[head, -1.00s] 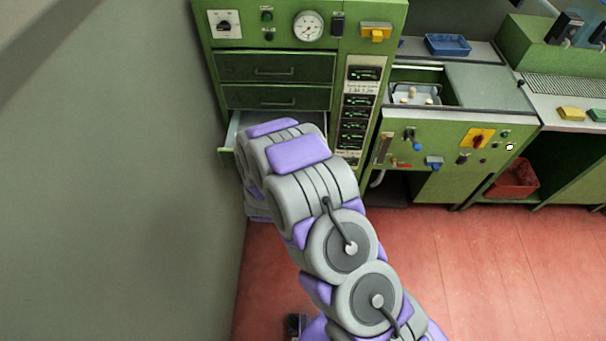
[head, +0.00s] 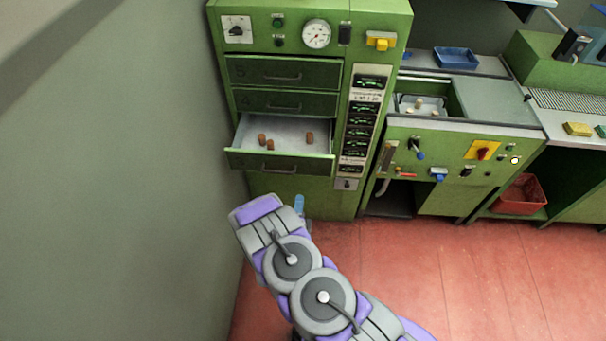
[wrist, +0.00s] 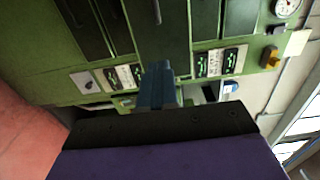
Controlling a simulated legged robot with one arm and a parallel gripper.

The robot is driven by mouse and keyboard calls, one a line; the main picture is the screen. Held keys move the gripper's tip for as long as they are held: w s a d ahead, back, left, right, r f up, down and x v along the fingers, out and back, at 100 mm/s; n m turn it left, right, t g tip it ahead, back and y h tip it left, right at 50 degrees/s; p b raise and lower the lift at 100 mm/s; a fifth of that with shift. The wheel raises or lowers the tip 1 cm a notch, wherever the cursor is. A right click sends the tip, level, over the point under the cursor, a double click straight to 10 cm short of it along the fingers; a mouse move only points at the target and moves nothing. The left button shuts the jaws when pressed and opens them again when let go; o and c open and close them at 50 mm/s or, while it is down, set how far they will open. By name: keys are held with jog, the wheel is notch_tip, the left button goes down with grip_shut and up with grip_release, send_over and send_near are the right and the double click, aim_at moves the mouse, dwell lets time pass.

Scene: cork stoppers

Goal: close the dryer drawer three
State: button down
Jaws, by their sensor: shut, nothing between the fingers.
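The dryer is a green cabinet with a stack of drawers. Drawer three (head: 240,160), below the drawer marked 4, is pulled out in the head view. Its pale interior holds a few brown corks (head: 310,137). Its green front has a dark handle. My gripper (head: 299,205) shows only as a small blue tip below and in front of the drawer, apart from its front in the picture; my arm hides the rest. In the wrist view my gripper (wrist: 158,85) is shut and empty, facing the green cabinet fronts.
Drawer four (head: 260,101) and drawer five (head: 260,72) above are shut. A grey wall (head: 120,180) stands close on the left. To the right are a machine with a tray of corks (head: 420,104), a blue tray (head: 456,58) and a red bin (head: 520,195). The red floor is open.

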aim_at(304, 167)
jog(key=w, duration=0.4)
jog(key=w+b, duration=0.1)
jog(key=w, duration=0.7)
jog(key=shift+w+d+b, duration=0.35)
jog(key=shift+w, duration=0.1)
